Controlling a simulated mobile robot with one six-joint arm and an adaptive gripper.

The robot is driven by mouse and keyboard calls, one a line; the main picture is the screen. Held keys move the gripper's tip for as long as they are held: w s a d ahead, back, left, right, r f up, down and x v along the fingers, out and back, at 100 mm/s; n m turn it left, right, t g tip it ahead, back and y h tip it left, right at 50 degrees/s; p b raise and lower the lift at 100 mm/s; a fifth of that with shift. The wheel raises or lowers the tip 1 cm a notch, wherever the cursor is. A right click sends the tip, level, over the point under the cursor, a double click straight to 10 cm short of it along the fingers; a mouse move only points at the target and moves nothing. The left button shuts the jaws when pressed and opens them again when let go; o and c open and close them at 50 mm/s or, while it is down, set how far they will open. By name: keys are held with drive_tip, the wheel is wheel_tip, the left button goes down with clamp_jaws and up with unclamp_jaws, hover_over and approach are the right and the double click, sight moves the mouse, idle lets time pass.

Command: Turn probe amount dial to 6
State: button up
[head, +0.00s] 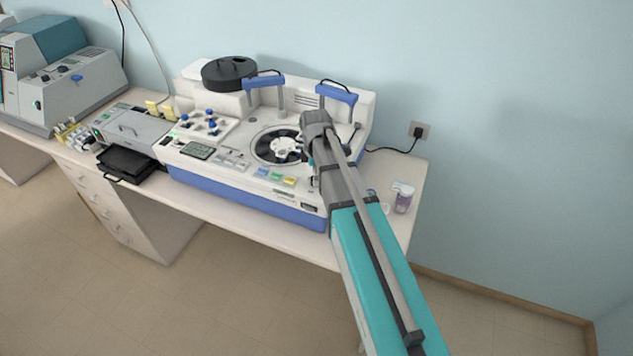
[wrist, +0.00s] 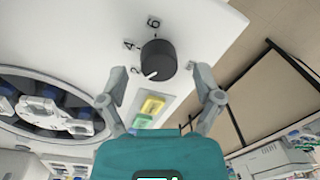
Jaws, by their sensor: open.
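The black probe amount dial (wrist: 158,58) sits on the white machine panel in the wrist view. Its white pointer is turned to the lower left, close to the partly hidden label that looks like 2. The labels 4 and 6 lie further round, at the dial's upper left and top. My gripper (wrist: 159,75) is open and empty. Its fingers stand apart on either side of the dial, with gaps between them and the dial. In the head view, my arm hides the dial and most of the gripper.
A yellow button (wrist: 152,104) and a green button (wrist: 144,121) lie just below the dial. The round carousel (wrist: 48,103) is at the left. In the head view, the white and blue machine (head: 245,192) stands on the bench, with a small jar (head: 403,200) at its right.

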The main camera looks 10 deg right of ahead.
drive_tip(key=shift+f, duration=0.45)
drive_tip(key=c, duration=1.1)
drive_tip(key=shift+d, duration=0.15)
drive_tip(key=shift+c, duration=0.3)
